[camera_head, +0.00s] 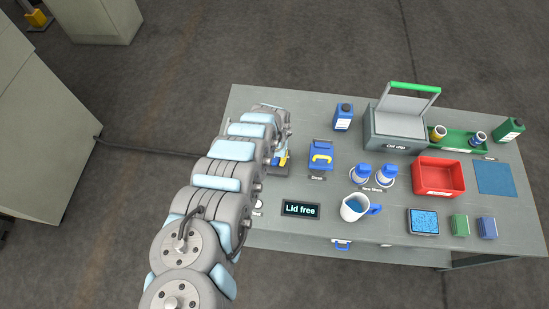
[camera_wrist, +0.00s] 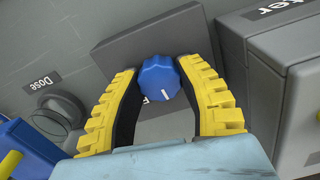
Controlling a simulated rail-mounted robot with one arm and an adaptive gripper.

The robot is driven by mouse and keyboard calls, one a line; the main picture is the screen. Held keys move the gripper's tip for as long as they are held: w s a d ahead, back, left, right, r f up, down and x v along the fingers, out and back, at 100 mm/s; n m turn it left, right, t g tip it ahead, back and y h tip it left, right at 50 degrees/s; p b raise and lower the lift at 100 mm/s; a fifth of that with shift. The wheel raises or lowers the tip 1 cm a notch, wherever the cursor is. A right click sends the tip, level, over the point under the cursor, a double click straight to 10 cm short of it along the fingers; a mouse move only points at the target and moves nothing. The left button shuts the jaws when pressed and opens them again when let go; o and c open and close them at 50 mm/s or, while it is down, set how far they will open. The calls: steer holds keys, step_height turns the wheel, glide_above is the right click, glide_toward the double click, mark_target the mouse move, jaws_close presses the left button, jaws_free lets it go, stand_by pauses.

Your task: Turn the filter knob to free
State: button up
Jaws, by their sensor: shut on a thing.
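The blue filter knob (camera_wrist: 157,76) is in the upper middle of the wrist view, in front of a dark grey plate (camera_wrist: 125,45). A short white mark is on its face. A label under it is mostly covered; only a letter like F shows. My gripper (camera_wrist: 159,80) has its yellow fingers on both sides of the knob and is shut on it. In the head view my gripper (camera_head: 281,160) is at the left part of the table, and my arm hides the knob there. A display (camera_head: 300,210) reads "Lid free".
Right of the knob stands a grey box (camera_wrist: 275,60) with a partly cut label. A round grey part (camera_wrist: 60,110) labelled Dose is on the left. The table also holds a blue-yellow device (camera_head: 321,155), a mug (camera_head: 353,208), a red bin (camera_head: 440,188) and a lidded box (camera_head: 392,130).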

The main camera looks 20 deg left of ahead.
mark_target(275, 159)
steer(key=m, duration=0.4)
steer(key=shift+m, duration=2.9)
steer(key=o, duration=1.2)
steer(key=shift+r, duration=5.95)
